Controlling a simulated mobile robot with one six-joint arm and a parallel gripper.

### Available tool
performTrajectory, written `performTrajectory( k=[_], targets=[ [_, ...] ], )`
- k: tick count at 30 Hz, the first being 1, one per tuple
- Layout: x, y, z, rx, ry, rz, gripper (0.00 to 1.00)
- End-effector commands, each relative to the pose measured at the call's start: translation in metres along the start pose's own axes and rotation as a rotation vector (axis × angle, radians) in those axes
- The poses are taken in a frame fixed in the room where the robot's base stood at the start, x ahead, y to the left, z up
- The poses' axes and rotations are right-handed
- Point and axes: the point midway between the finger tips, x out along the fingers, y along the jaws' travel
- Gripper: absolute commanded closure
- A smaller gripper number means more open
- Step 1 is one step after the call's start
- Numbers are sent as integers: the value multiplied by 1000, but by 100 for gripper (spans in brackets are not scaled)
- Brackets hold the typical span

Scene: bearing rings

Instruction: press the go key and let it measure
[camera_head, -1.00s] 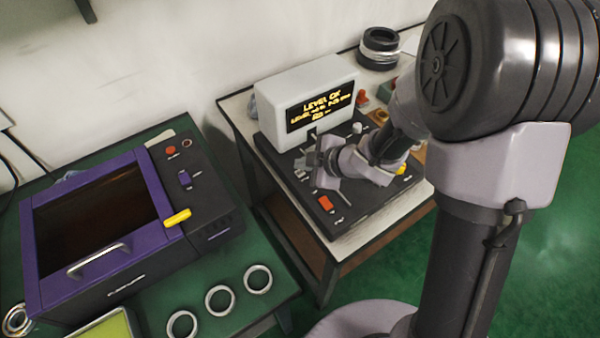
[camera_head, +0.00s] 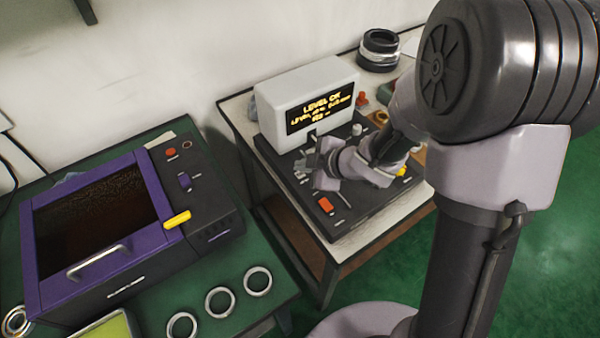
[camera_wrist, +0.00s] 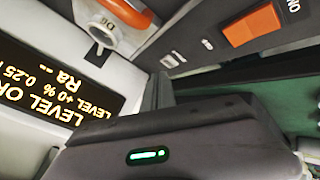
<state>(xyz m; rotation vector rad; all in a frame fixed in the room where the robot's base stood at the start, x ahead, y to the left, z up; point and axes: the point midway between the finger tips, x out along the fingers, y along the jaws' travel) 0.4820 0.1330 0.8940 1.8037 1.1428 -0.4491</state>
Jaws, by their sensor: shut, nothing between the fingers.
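The measuring device has a white housing (camera_head: 290,85) with a lit display (camera_head: 320,106) that reads "LEVEL OK", a level line and "Ra --". Its dark base (camera_head: 345,212) carries an orange rocker switch (camera_head: 326,204), which also shows at the top of the wrist view (camera_wrist: 252,24) beside "ON". My gripper (camera_head: 318,160) is shut and empty, low over the base in front of the display. In the wrist view my shut fingers (camera_wrist: 158,92) point toward the device. The go key cannot be picked out; my gripper and wrist hide part of the base.
A purple-framed machine (camera_head: 125,215) with a yellow handle stands on the green table at left. Several metal rings (camera_head: 218,301) lie at that table's front. Dark stacked rings (camera_head: 379,50) stand behind the device. A yellow knob (camera_head: 403,170) sits by my wrist.

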Motion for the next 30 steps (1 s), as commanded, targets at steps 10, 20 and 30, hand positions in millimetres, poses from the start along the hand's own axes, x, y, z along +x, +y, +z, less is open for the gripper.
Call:
performTrajectory(
  k=[10,20,30],
  targets=[
    [0,0,0,0,0,0,100],
    [0,0,0,0,0,0,100],
    [6,-4,4,1,0,0,100]
  ],
)
